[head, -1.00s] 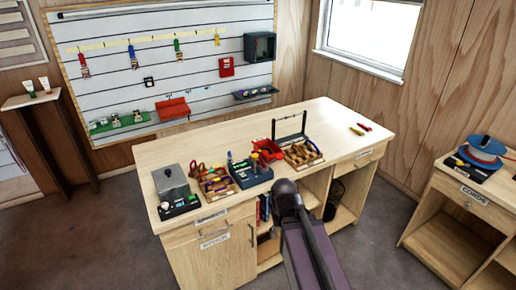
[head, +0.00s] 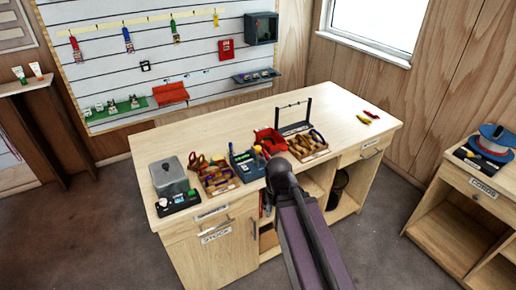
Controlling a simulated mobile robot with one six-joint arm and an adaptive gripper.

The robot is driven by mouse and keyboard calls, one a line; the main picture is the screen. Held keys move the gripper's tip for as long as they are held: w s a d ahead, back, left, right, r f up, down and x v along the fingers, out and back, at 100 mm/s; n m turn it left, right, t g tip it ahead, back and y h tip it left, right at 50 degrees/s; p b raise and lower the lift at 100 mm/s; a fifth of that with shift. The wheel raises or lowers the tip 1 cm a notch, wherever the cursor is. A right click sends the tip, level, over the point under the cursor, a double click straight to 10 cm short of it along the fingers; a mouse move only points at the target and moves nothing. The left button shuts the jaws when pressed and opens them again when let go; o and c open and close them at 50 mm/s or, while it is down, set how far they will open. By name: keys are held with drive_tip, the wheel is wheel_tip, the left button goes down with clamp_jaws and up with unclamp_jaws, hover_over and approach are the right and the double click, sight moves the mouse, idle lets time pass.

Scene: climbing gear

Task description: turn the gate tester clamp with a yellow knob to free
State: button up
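I cannot make out for sure a gate tester clamp with a yellow knob. Small devices stand on the green wall shelf (head: 133,112) and the dark wall shelf (head: 257,77), too small to tell apart. On the wooden bench (head: 225,123), a blue-grey box (head: 246,166) with small upright parts stands near the front edge, next to a red bin (head: 268,140). My arm rises from the bottom of the head view and its dark rounded joint covers part of the bench's front edge. My gripper does not show.
A grey lidded box (head: 169,176), wooden trays (head: 219,182) of gear and a dark wire frame (head: 294,118) stand along the bench. Red and yellow tools (head: 368,116) lie at its right. The bench's back strip is clear. A side cabinet (head: 464,178) bears a blue spool.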

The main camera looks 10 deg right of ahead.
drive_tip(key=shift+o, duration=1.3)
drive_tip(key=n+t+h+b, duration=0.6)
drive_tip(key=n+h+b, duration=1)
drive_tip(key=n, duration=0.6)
approach(255, 149)
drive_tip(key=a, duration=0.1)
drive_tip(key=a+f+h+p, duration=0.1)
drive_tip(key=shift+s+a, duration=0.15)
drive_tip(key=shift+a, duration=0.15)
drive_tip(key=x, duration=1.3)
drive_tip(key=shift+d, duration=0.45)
